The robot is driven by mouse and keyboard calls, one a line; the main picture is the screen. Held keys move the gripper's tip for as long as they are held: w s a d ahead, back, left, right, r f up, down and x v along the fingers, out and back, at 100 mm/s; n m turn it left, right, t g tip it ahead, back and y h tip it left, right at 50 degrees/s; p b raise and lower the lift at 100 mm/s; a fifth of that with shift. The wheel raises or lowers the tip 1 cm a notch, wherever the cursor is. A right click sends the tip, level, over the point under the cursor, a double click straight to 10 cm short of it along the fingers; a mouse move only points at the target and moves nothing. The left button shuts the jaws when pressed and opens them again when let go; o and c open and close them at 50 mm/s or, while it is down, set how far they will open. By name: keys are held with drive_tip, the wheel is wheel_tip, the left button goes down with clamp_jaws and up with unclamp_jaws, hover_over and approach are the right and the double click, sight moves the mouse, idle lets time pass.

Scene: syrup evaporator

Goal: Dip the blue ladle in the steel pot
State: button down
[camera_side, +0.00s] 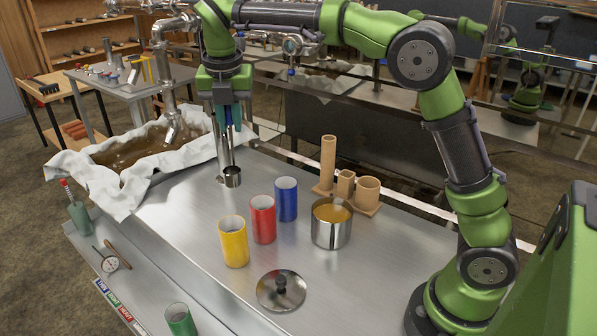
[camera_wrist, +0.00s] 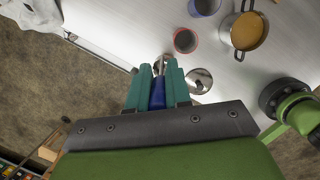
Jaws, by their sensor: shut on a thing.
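My gripper (camera_side: 228,122) points down at the back left of the steel counter. It is shut on the blue handle of the ladle, and the blue handle (camera_wrist: 157,92) shows between the teal fingers in the wrist view. The ladle hangs upright, with its small steel cup (camera_side: 232,177) low over the counter; I cannot tell whether it touches. The steel pot (camera_side: 331,233) stands upright, open, with amber liquid inside, to the right of the ladle. The pot (camera_wrist: 226,30) also shows at the top right of the wrist view.
Blue (camera_side: 287,200), red (camera_side: 263,220) and yellow (camera_side: 234,243) cups stand between the ladle and the pot. A lid (camera_side: 281,291) lies in front. Wooden holders (camera_side: 367,195) stand behind the pot. A cloth-lined basin (camera_side: 85,185) is at left.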

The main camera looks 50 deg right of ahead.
drive_tip(key=s+d+f+m+g, duration=0.1)
drive_tip(key=s+d+f+m, duration=0.1)
drive_tip(key=s+d, duration=0.6)
drive_tip(key=s+d+f+m, duration=0.2)
drive_tip(key=s+d, duration=0.6)
wheel_tip(320, 180, down, 13)
drive_tip(key=shift+a+r, duration=0.15)
drive_tip(key=shift+a, duration=0.05)
idle(0.4)
drive_tip(key=shift+w, duration=0.1)
drive_tip(key=shift+r, duration=0.1)
idle(1.4)
wheel_tip(320, 180, up, 11)
drive_tip(key=shift+f, duration=0.2)
idle(1.1)
idle(1.0)
